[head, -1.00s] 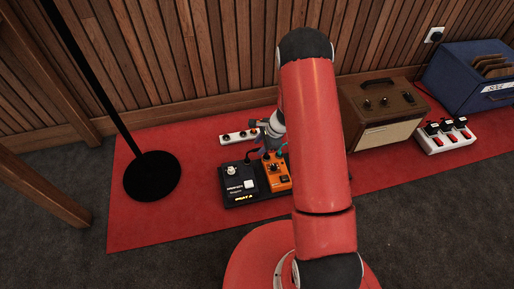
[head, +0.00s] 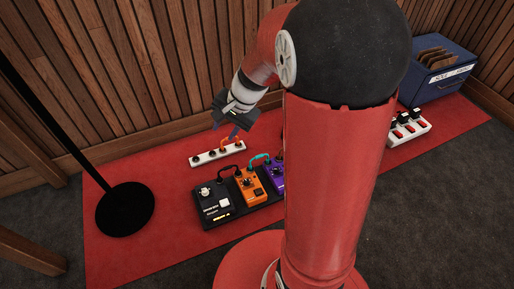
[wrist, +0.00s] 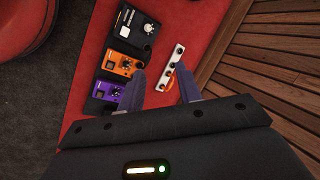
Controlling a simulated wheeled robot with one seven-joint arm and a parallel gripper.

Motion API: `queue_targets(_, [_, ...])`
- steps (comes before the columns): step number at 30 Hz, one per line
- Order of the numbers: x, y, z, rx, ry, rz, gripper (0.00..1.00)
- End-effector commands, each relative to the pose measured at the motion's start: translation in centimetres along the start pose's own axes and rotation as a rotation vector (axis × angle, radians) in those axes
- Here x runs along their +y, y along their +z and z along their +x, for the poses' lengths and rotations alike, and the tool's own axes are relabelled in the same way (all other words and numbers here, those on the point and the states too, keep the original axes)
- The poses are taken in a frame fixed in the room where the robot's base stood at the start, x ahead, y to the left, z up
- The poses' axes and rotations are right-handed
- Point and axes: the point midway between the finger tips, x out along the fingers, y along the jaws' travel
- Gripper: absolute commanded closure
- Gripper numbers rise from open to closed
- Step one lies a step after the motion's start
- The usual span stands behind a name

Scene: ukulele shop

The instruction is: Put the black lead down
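A short black lead (head: 229,167) arches between the black pedal (head: 213,203) and the orange pedal (head: 249,187) on the pedal board. It is small and partly lost against the dark pedals, so I cannot tell exactly how its ends sit. My gripper (head: 226,128) is raised above and behind the pedals, near the white socket strip. In the wrist view my gripper (wrist: 162,82) has its two fingers spread, with nothing visible held between them. The black pedal (wrist: 134,31) and the orange pedal (wrist: 118,66) lie beyond and left of the fingers.
A purple pedal (head: 277,174) joins the orange one by a teal lead (head: 259,157). The white socket strip (head: 205,157) has an orange lead (head: 231,142). Red carpet (head: 160,170) is clear.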

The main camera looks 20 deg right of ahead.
Motion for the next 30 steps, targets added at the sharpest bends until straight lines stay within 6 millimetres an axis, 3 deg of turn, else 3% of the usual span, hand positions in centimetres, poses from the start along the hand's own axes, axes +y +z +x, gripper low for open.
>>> queue_targets(1, [-0.1, 1.8, -2.5, 0.028, -0.003, -0.095, 0.65])
queue_targets(6, [1.6, 7.0, -8.4, 0.12, 0.042, -0.397, 0.65])
queue_targets(12, [5.3, 11.6, -13.2, 0.255, 0.129, -0.697, 0.65])
queue_targets(19, [8.3, 13.8, -15.6, 0.359, 0.211, -0.867, 0.65])
queue_targets(30, [8.7, 14.0, -15.8, 0.372, 0.225, -0.89, 0.65])
